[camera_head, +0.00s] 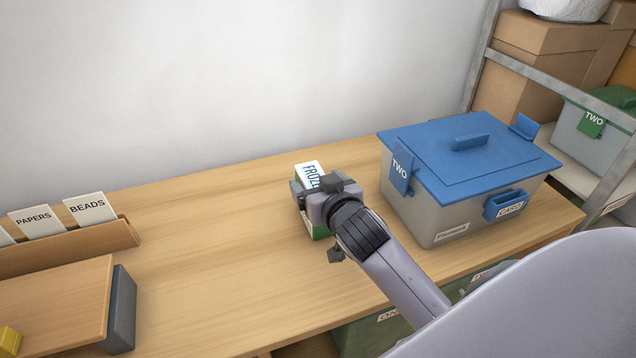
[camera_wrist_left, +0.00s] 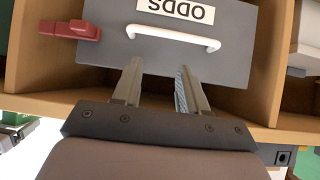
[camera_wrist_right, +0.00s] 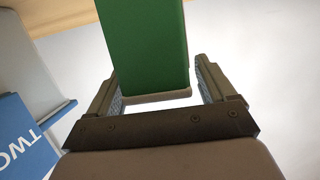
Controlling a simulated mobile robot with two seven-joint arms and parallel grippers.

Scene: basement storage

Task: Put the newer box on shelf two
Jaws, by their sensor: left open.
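A small white and green carton (camera_head: 311,172) with the partly hidden word "FROZ" stands on the wooden table. My right gripper (camera_head: 318,195) is over it. In the right wrist view the carton's green side (camera_wrist_right: 145,45) lies between the fingers of my right gripper (camera_wrist_right: 158,80), with a narrow gap at the right finger; it looks open. My left gripper (camera_wrist_left: 155,85) is open and empty, before a grey drawer front (camera_wrist_left: 110,50) with a white handle and an upside-down "ODDS" label. It is not in the head view. No date shows that tells which box is newer.
A grey bin with a blue lid (camera_head: 490,155), tagged "TWO" and "CARD", stands right of the carton. A metal rack (camera_head: 550,82) at right holds brown boxes (camera_head: 525,70) and a green-lidded bin (camera_head: 590,135) tagged "TWO". A "PAPERS"/"BEADS" file holder (camera_head: 80,245) is at left. Table middle-left is clear.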

